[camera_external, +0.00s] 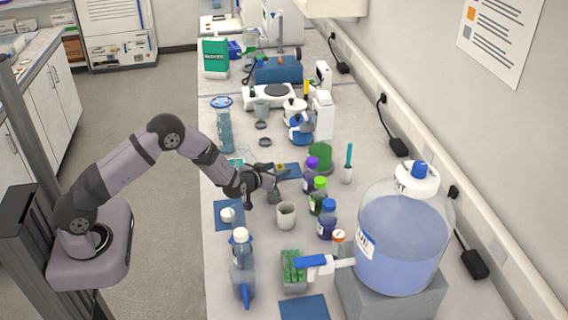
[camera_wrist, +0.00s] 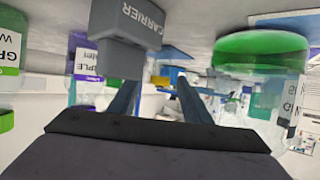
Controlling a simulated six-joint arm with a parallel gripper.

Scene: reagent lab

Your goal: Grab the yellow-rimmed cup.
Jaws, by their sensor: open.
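A small yellow-topped thing (camera_external: 280,167), likely the yellow-rimmed cup, shows just beyond my gripper at a blue mat (camera_external: 291,171). Its body is mostly hidden. In the wrist view a small yellow patch (camera_wrist: 159,80) shows beyond the fingers; I cannot tell if it is the cup's rim. My gripper (camera_external: 270,181) is low over the bench, pointing right. In the wrist view its two fingers (camera_wrist: 155,95) are apart. A grey block marked CARRIER (camera_wrist: 128,38) stands close by the left finger; I cannot tell whether they touch.
Purple-, green- and blue-capped bottles (camera_external: 328,222) stand right of my gripper. A green-lidded jar (camera_external: 320,156) is beyond them; it also shows in the wrist view (camera_wrist: 262,50). A grey-white beaker (camera_external: 286,216) stands in front. A large blue carboy (camera_external: 400,240) fills the front right.

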